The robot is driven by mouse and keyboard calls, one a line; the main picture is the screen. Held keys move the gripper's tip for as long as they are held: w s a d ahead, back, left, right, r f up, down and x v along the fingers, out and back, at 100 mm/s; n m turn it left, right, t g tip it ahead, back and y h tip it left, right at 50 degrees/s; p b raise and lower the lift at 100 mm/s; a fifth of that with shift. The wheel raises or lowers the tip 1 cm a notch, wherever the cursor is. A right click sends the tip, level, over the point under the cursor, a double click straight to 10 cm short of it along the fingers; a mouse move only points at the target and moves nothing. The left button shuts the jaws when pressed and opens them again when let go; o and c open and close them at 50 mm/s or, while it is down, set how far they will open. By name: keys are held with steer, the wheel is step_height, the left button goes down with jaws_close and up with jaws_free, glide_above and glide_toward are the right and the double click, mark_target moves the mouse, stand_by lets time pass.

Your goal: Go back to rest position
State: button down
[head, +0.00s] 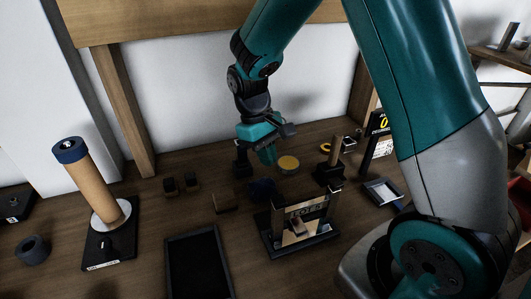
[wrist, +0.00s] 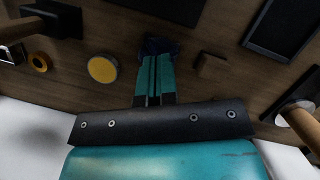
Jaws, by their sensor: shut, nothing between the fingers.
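My gripper (head: 268,158) hangs above the wooden bench in the middle of the head view. In the wrist view its teal fingers (wrist: 155,58) lie side by side, shut with nothing held. A dark blue object (head: 262,189) lies on the bench just below the fingertips; it also shows past the tips in the wrist view (wrist: 158,45). Whether the tips touch it I cannot tell. A round yellow-topped tin (head: 288,163) stands beside the fingers.
A black tray (head: 197,265) lies at the front. A dark stand with a mirror-like panel (head: 301,226) is to its right. A tan roll on a spindle (head: 90,187) stands at left. A small brown block (head: 223,203) and an upright wooden peg (head: 335,150) stand near the gripper.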

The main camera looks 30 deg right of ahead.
steer(key=shift+w+r, duration=0.1)
steer(key=shift+r, duration=0.3)
steer(key=shift+a, duration=0.1)
steer(key=s+a+r+n+t+y, duration=0.1)
steer(key=s+a+r+n+y, duration=0.1)
steer(key=s+a+r, duration=0.4)
steer(key=s+a+r+n+t+y, duration=0.2)
steer(key=s+a+r, duration=0.4)
steer(key=s, duration=0.6)
steer(key=shift+s+a+r+y, duration=0.15)
steer(key=shift+s+r+y, duration=0.15)
steer(key=shift+r+y, duration=0.4)
steer(key=shift+r, duration=0.1)
